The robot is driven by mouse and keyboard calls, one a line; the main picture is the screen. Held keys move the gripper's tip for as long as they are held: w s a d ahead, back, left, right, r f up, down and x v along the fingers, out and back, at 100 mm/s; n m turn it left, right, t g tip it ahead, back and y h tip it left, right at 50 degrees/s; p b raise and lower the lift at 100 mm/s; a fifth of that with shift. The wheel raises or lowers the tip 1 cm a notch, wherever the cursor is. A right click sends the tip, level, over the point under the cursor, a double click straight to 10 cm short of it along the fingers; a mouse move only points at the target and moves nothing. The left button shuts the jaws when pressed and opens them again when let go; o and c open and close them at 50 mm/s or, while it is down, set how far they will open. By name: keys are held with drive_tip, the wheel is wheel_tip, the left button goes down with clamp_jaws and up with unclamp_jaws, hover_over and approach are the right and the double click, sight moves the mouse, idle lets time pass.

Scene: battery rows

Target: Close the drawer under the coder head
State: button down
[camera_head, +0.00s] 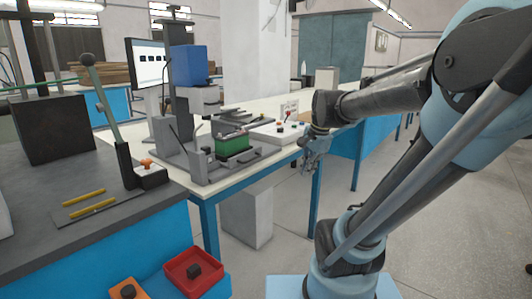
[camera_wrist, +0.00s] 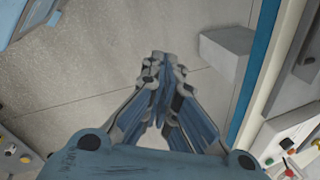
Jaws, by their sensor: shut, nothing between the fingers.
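The coder head, a blue block (camera_head: 188,65) on a grey stand, is on the white table in the head view. Below it, the grey drawer (camera_head: 236,162) appears pulled out toward the table's front edge, with a green block (camera_head: 232,145) in it. My gripper (camera_head: 314,148) is to the right of the drawer, off the table's front edge and apart from the drawer. In the wrist view my gripper (camera_wrist: 162,62) has its fingers together with nothing between them, above the floor. A grey part with a dark handle (camera_wrist: 306,62), likely the drawer, is cut off at the right edge.
A white control box with buttons (camera_head: 276,132) is right of the drawer. The blue table edge (camera_wrist: 255,75) runs along my gripper's right. A grey box (camera_head: 247,215) is on the floor under the table. A dark bench with a lever (camera_head: 103,105) is at left.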

drive_tip(key=w+a+r+m+y, duration=0.1)
drive_tip(key=w+a+r+m, duration=0.3)
drive_tip(key=w+m, duration=0.4)
drive_tip(key=w+a+r+m+y, duration=0.1)
drive_tip(key=w+a+r+m, duration=0.2)
drive_tip(key=w+a+m, duration=0.5)
drive_tip(key=shift+w+a+f+n, duration=0.4)
drive_tip(key=shift+w+f, duration=0.7)
drive_tip(key=shift+f, duration=0.35)
drive_tip(key=shift+w+a+f+n, duration=0.35)
drive_tip(key=shift+w+a+f, duration=0.2)
drive_tip(key=shift+w+f, duration=0.75)
drive_tip(key=shift+w+a+f+n, duration=0.4)
drive_tip(key=shift+w+f, duration=0.45)
drive_tip(key=shift+f, duration=0.8)
drive_tip(key=shift+w, duration=0.1)
